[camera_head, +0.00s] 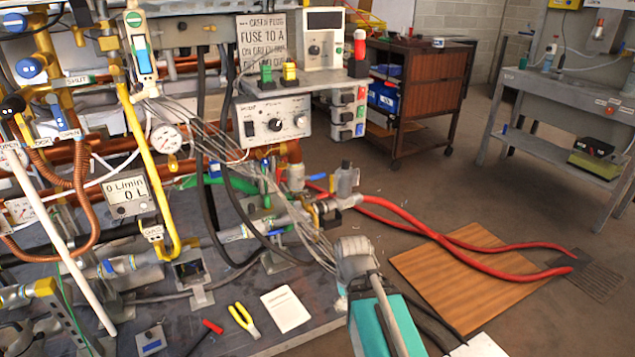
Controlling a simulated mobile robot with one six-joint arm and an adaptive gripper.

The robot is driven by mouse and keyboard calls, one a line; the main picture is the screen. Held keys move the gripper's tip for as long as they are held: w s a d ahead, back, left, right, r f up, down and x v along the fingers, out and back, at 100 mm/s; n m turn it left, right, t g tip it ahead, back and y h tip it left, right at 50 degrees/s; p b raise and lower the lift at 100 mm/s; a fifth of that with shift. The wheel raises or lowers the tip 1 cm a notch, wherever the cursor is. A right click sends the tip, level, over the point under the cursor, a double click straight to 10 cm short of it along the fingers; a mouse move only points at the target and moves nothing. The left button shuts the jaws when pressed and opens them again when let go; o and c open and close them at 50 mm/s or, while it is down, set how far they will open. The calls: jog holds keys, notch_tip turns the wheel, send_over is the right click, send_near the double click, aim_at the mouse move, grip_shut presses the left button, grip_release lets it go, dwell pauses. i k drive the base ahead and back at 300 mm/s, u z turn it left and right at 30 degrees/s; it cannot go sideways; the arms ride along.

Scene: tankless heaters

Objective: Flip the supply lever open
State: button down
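Several valve handles show, and I cannot tell which is the supply lever. At the left, a blue lever (68,118) stands on the pipework near small OPEN and SHUT labels (77,80). My arm, teal and grey, rises from the bottom edge to a grey joint near the middle. No contact with either blue lever is visible.
A control box (275,120) stands above the pipes. Grey cables and red hoses (430,232) crowd the middle. A brown cabinet (430,100) and grey table (560,95) stand behind open floor.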

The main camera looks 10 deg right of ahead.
aim_at(315, 177)
jog(key=u, duration=0.05)
jog(key=i, duration=0.95)
jog(key=z, duration=0.05)
